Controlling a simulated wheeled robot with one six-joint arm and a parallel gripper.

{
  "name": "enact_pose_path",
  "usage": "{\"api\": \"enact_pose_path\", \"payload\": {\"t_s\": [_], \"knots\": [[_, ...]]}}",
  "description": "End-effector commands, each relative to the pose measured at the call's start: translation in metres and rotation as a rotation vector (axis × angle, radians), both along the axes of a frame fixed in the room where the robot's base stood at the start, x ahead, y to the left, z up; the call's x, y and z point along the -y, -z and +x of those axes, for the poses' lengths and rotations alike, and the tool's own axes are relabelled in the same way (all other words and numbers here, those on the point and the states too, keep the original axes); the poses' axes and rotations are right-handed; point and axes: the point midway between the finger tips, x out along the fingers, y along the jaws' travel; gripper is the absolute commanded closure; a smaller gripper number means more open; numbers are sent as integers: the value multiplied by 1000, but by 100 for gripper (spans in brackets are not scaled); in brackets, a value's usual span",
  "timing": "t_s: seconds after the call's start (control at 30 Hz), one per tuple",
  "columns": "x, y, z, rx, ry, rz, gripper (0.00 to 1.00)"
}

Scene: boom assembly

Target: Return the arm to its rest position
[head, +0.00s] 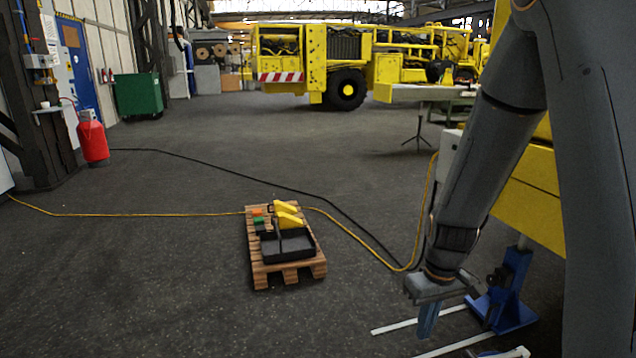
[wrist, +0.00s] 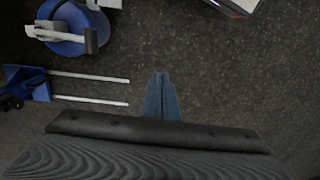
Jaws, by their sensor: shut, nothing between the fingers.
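My gripper (head: 428,320) hangs at the lower right of the head view, below my dark grey arm. Its blue-grey fingers point down and are shut together with nothing between them. In the wrist view the gripper (wrist: 160,78) shows as one narrow wedge over bare dark floor. In the head view it is left of a blue stand (head: 508,300), apart from it as far as I can tell.
A wooden pallet (head: 260,272) with a black tray and yellow parts stands left of my gripper. Yellow and black cables cross the floor. A yellow machine (head: 310,60) stands far back. Open floor lies at left.

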Motion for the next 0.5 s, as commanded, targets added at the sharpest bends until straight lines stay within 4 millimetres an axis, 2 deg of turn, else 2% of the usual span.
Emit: {"api": "enact_pose_path", "payload": {"t_s": [0.03,0.2,0.4,0.5], "knots": [[-17,-21,-5,9,-9,0,100],[-63,-76,-35,9,-10,7,100],[-107,-129,-84,9,-12,12,100],[-122,-147,-108,7,-11,13,100]]}}
